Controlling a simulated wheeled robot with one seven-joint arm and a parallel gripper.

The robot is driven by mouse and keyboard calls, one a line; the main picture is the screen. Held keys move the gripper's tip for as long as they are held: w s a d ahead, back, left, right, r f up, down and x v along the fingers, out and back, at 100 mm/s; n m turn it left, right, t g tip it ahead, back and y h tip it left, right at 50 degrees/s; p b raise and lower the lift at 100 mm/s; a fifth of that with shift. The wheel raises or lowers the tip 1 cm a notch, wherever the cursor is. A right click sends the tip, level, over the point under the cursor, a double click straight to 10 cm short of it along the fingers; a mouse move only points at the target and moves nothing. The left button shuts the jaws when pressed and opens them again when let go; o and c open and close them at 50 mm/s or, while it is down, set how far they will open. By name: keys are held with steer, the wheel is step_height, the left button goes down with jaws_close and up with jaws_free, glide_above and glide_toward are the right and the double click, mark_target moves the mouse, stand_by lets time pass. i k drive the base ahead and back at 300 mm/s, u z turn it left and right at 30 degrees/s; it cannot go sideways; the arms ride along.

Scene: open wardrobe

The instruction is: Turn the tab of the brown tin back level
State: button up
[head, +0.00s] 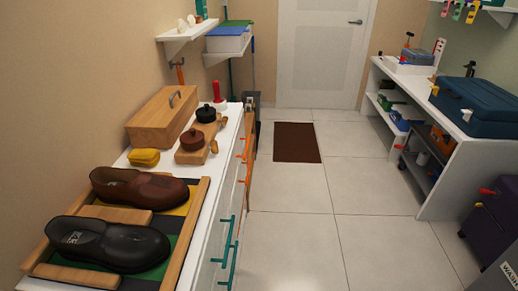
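Two small round tins stand on wooden blocks on the white cabinet top. The nearer tin (192,139) has a dark brown lid and is likely the brown tin. The farther tin (206,113) looks darker, nearly black. A small knob shows on top of each lid. A small wooden piece (214,147) sticks out at the right of the nearer tin, and a similar one (224,122) beside the farther tin. Whether either is the tab, and how it is turned, is too small to tell. My gripper is not in view.
A brown shoe (138,188) and a black shoe (105,243) lie in front on a wooden-framed tray (186,235). A yellow sponge (144,157), a wooden box (163,118) and a red-handled item (219,92) stand near the tins. The floor (300,215) right of the cabinet is clear.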

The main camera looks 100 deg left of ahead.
mark_target(214, 147)
steer(key=i, duration=1.55)
steer(key=u, duration=3.95)
steer(key=i, duration=1)
steer(key=u, duration=0.05)
